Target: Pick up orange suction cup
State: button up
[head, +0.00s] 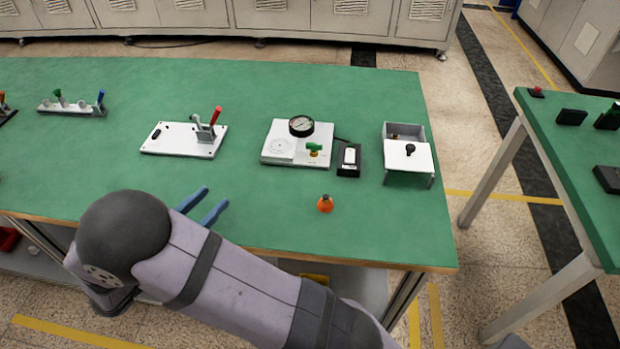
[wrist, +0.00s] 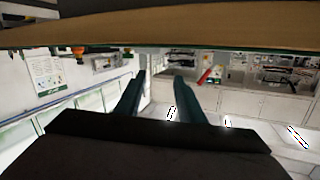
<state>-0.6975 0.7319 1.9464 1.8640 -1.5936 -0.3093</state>
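The small orange suction cup (head: 325,204) stands on the green table near its front edge, right of the middle. My gripper (head: 212,200) is left of the cup and well apart from it, near the table's front edge. Its two blue fingers are spread with nothing visible between them. In the wrist view my gripper (wrist: 160,75) also shows two separated fingers and an empty gap. That view looks upside down, and a small orange thing (wrist: 78,50) at its upper left appears to be the cup.
Behind the cup are a white gauge plate (head: 279,156), a black box with a white top (head: 348,160) and a white lidded box (head: 407,166). A red-lever plate (head: 183,142) is farther left. The green table (head: 270,215) is clear between gripper and cup.

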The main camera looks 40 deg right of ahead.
aim_at(323, 199)
jog(key=s+d+m+g+p, duration=0.1)
jog(key=s+d+g, duration=0.1)
jog(key=s+d, duration=0.2)
jog(key=s+d+f+m+g+h+p, duration=0.1)
jog(key=s+d+g+p, duration=0.1)
jog(key=s+d, duration=0.2)
jog(key=s+d+m+g+h+p, duration=0.1)
jog(key=s+d+g+p, duration=0.1)
jog(key=s+d, duration=0.2)
jog(key=shift+s+d+f, duration=0.15)
jog(key=shift+s, duration=0.2)
jog(key=shift+s+d+f+g, duration=0.1)
jog(key=shift+s+d+g, duration=0.15)
jog(key=shift+s+g, duration=0.15)
jog(key=shift+w+d+f+p, duration=0.15)
jog(key=shift+d+p, duration=0.35)
jog(key=shift+d, duration=1.3)
jog(key=shift+w+d+f+p, duration=0.15)
jog(key=shift+d+p, duration=0.35)
jog(key=shift+d, duration=1.3)
grip_shut()
